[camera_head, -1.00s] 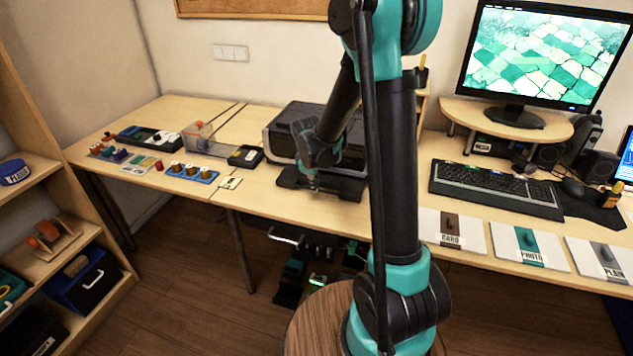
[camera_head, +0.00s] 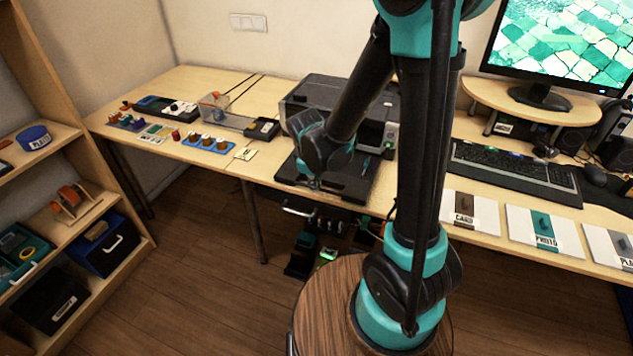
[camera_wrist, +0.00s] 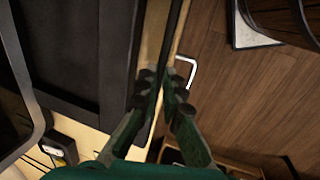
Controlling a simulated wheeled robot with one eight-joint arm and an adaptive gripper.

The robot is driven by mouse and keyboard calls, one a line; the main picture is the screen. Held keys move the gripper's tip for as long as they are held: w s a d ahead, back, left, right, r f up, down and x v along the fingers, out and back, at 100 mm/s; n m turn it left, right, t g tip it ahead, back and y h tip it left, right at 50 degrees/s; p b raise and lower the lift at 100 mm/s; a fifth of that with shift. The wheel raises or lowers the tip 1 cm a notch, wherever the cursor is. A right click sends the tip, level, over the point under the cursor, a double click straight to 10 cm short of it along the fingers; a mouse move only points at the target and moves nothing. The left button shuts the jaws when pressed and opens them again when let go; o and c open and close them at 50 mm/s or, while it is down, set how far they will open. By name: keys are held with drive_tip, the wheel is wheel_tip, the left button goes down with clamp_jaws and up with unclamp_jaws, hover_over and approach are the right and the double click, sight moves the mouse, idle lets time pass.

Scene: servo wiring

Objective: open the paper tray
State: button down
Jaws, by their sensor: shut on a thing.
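The black paper tray (camera_head: 350,185) sticks out of the front of the dark printer (camera_head: 310,95) toward the table's front edge. My gripper (camera_head: 313,184) is at the tray's front edge in the head view, with my wrist hiding part of the tray. In the wrist view the tray (camera_wrist: 92,112) fills the left side as a dark panel. My gripper (camera_wrist: 165,77) has its fingertips close together at the tray's front edge, shut on it. The exact part between the fingertips is hard to make out.
The table's front edge (camera_wrist: 177,35) runs just beside my fingertips. A drawer handle (camera_wrist: 188,70) shows below it. A black box (camera_head: 263,129) stands left of the printer, the keyboard (camera_head: 515,170) right.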

drive_tip(key=c, duration=1.6)
unclamp_jaws()
drive_tip(key=v, duration=1.2)
drive_tip(key=s+d+f+m, duration=0.2)
drive_tip(key=s+d+m, duration=0.1)
drive_tip(key=d+m, duration=0.1)
drive_tip(key=s+d+f+m+t+y, duration=0.1)
drive_tip(key=s+d+f+m, duration=0.2)
drive_tip(key=d, duration=0.3)
drive_tip(key=s+d+f+m, duration=0.3)
drive_tip(key=d+m, duration=0.2)
drive_tip(key=shift+s+d+m+t, duration=0.25)
drive_tip(key=shift+m+t, duration=0.05)
drive_tip(key=shift+m, duration=0.1)
